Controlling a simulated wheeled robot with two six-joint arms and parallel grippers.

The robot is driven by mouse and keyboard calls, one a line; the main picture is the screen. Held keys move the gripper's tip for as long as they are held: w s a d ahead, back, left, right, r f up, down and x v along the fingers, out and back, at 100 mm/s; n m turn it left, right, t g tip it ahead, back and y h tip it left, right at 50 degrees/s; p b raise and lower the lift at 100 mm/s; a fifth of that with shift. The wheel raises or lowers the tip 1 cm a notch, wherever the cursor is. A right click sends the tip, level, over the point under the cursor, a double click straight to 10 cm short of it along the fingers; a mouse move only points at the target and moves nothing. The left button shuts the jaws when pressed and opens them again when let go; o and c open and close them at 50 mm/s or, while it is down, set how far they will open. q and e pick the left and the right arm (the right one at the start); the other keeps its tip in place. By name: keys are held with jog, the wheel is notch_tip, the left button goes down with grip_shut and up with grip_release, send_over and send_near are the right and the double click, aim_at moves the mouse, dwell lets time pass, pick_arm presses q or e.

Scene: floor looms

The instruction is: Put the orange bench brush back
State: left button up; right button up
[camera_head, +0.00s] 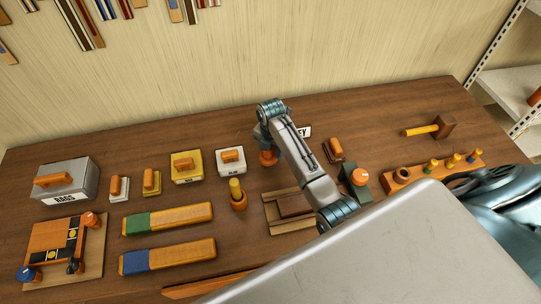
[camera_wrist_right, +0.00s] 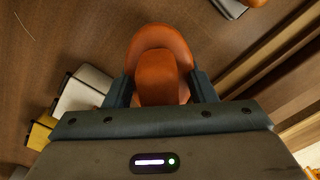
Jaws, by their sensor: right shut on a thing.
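My right gripper (camera_head: 267,152) is above the back middle of the wooden bench. It is shut on an orange thing (camera_head: 268,158), which I take to be the orange bench brush. In the right wrist view the orange thing (camera_wrist_right: 165,45) has a broad rounded end and sits between the two dark fingers of my right gripper (camera_wrist_right: 163,88). Its lower part is hidden, so I cannot tell whether it touches the bench. My left gripper is not in view.
A white box (camera_head: 240,168) and a yellow box (camera_head: 178,178) stand left of my right gripper. A partly hidden label (camera_head: 304,131) and a brown block (camera_head: 333,151) lie right. A mallet (camera_head: 421,130) lies farther right.

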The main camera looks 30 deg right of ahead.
aim_at(271, 156)
notch_tip(271, 156, down, 4)
jog(key=shift+w+f+p, duration=0.1)
jog(key=shift+w+p, duration=0.05)
jog(key=shift+p, duration=0.4)
jog(key=shift+f, duration=0.1)
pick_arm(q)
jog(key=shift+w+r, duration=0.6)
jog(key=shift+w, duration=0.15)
pick_arm(e)
jog(key=o, duration=1.3)
jog(key=shift+r, duration=0.65)
pick_arm(q)
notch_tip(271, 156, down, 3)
jog(key=b, duration=0.3)
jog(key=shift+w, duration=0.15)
pick_arm(e)
notch_tip(271, 156, up, 11)
jog(key=shift+r, duration=0.1)
